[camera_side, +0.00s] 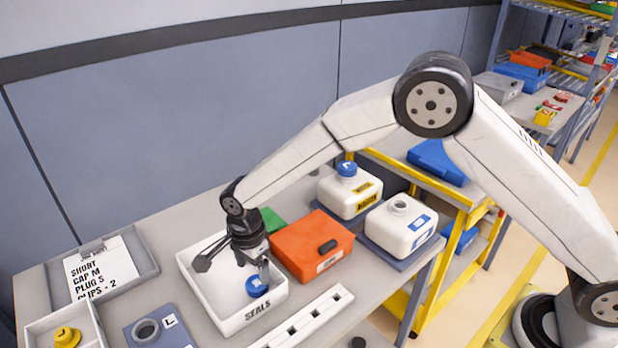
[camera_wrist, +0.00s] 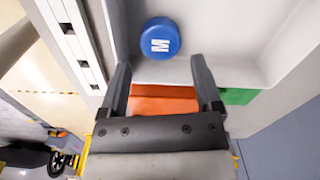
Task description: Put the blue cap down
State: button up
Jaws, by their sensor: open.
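A blue cap (camera_side: 257,286) marked M sits in the white tray labelled SEALS (camera_side: 226,325), near its front wall. The wrist view shows the cap (camera_wrist: 161,38) face up, just beyond the fingertips and clear of both. My gripper (camera_side: 262,268) is low over the tray, close to the cap. In the wrist view my gripper (camera_wrist: 161,74) has its two fingers wide apart with nothing between them.
An orange box (camera_side: 312,245) and a green item (camera_side: 271,220) stand beside the tray. One white jug (camera_side: 350,194) wears a blue cap marked L (camera_side: 347,169); another jug (camera_side: 401,226) has an uncapped neck. A slotted white rail (camera_side: 305,318) lies in front.

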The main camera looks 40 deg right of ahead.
aim_at(255, 283)
notch_tip(255, 283, up, 6)
jog(key=shift+r, duration=0.15)
dwell(0.7)
jog(key=s+d+r+n+t, duration=0.1)
jog(key=s+d+n, duration=0.7)
jog(key=d, duration=0.3)
jog(key=s+d+r+n+t, duration=0.1)
jog(key=s+d+n, duration=0.6)
jog(key=s+d, duration=0.3)
jog(key=shift+s+d+n+t, duration=0.3)
jog(key=shift+s+d+n, duration=0.1)
jog(key=shift+d, duration=0.8)
